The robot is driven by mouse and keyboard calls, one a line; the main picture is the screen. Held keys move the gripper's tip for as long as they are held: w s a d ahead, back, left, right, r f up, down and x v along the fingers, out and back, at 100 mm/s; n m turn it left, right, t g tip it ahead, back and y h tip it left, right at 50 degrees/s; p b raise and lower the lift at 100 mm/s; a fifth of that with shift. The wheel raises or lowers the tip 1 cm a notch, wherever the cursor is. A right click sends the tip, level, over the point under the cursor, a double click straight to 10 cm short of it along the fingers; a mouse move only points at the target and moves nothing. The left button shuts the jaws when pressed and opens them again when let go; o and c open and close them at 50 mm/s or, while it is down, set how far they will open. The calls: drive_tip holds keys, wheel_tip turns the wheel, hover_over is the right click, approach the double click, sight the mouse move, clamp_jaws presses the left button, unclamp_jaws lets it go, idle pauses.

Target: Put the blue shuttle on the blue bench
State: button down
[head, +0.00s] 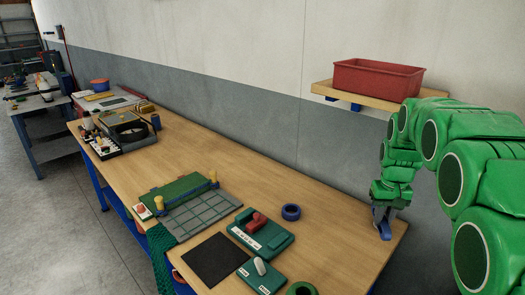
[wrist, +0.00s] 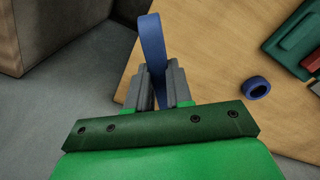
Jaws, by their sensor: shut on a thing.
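My gripper (head: 383,209) points down over the right end of a wooden-topped bench (head: 340,212) with blue legs. It is shut on the blue shuttle (head: 382,228), a slim blue piece. In the wrist view the shuttle (wrist: 152,45) stands out between the two grey fingers of my gripper (wrist: 158,85), over the bench's edge. I cannot tell whether its lower end touches the bench top. The bench's wooden top (wrist: 205,60) also shows in the wrist view.
A blue ring (head: 291,211), a green block with a red handle (head: 262,235), a black mat (head: 215,260) and a gridded grey plate (head: 200,212) lie on the bench. A red bin (head: 377,78) stands on a wall shelf above. Bare wood surrounds the blue ring.

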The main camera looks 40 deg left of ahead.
drive_tip(key=s+a+f+n, duration=0.1)
drive_tip(key=a+f, duration=0.1)
drive_tip(key=a, duration=0.7)
drive_tip(key=shift+w+a+f, duration=1.35)
drive_tip(key=shift+w+f, duration=0.25)
drive_tip(key=shift+w, duration=0.15)
drive_tip(key=shift+w+a+f, duration=1.35)
drive_tip(key=shift+w+f, duration=0.25)
drive_tip(key=shift+w, duration=0.2)
drive_tip(key=shift+w+a+f, duration=1.35)
drive_tip(key=shift+w+f, duration=0.25)
drive_tip(key=shift+w, duration=0.15)
drive_tip(key=shift+w+a+f, duration=0.1)
drive_tip(key=shift+w+f, duration=0.1)
drive_tip(key=shift+f, duration=0.15)
drive_tip(key=shift+f, duration=1.45)
drive_tip(key=c, duration=1)
unclamp_jaws()
drive_tip(key=shift+f, duration=0.1)
